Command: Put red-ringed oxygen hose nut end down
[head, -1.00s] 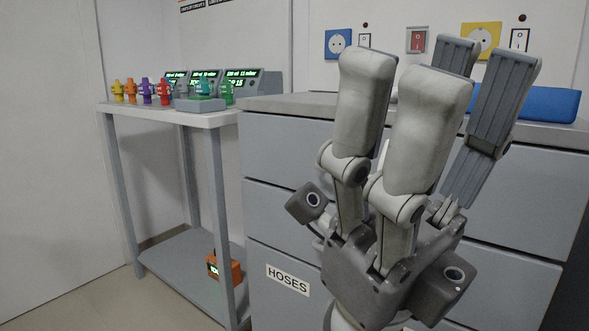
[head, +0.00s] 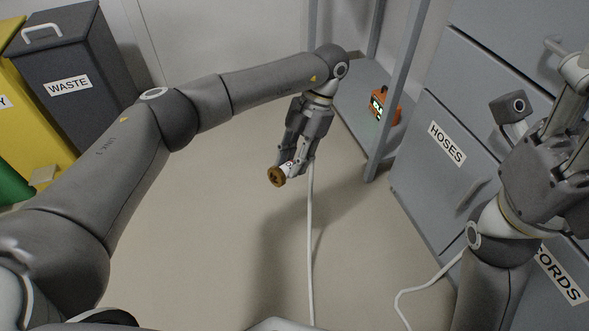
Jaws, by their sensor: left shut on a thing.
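The oxygen hose's brass-coloured nut (head: 276,177) sticks out from the fingertips of my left gripper (head: 296,165), facing down and to the left. A small red mark shows beside the fingers, where the hose end is gripped. The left gripper is shut on this end and holds it in the air above the floor. A white hose (head: 310,245) hangs from behind the gripper toward the bottom of the view. My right gripper (head: 555,150) is at the right edge in front of the drawers. Its fingertips are cut off by the frame.
A grey drawer cabinet (head: 410,165) with a HOSES label stands at right. Left of it, a shelf stand (head: 355,110) holds an orange device (head: 385,106) low down. A grey WASTE bin (head: 75,60) and a yellow bin (head: 22,105) stand at far left. The middle floor is clear.

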